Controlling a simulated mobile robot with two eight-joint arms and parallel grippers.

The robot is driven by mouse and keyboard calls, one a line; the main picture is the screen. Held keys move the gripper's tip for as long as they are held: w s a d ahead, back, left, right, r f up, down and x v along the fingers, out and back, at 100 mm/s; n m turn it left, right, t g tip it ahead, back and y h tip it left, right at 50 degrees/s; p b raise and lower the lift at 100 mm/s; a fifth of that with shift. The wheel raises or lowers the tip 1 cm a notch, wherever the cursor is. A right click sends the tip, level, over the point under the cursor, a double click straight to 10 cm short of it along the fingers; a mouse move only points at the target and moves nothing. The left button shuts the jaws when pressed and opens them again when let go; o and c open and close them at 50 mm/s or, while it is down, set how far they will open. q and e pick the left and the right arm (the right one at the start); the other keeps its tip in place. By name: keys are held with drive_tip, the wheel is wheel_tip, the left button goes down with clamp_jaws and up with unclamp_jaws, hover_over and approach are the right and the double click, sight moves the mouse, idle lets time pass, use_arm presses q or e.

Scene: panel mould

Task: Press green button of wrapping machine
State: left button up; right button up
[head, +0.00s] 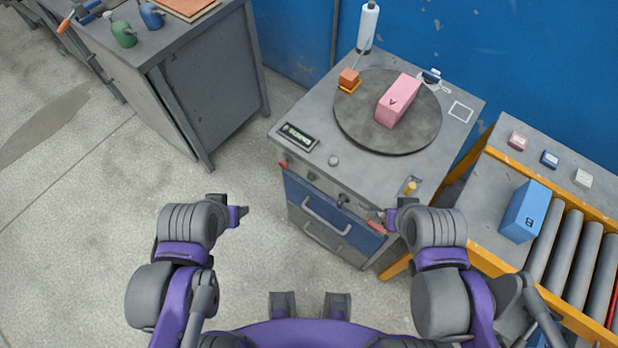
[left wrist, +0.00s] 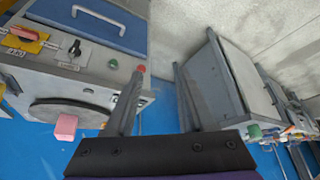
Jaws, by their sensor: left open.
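The wrapping machine (head: 320,165) is a grey cabinet with a round turntable bearing a pink box (head: 398,98). Its green button (head: 311,177) is on the front panel, right of a red button (head: 283,163). In the left wrist view, the green button (left wrist: 113,64) shows left of the fingers, and the red button (left wrist: 140,69) appears by the left fingertip; contact cannot be judged. My left gripper (head: 243,215) is open and empty, left of and in front of the machine. My right gripper (head: 372,214) is by the right part of the front panel; its jaw state is unclear.
The front panel also has a black switch (head: 343,199) and a red-handled switch (head: 377,226). A roller conveyor with a blue box (head: 525,212) stands at the right. A grey workbench (head: 205,80) stands at the left, with free floor between it and the machine.

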use_arm(q)
clamp_jaws()
idle(1.6)
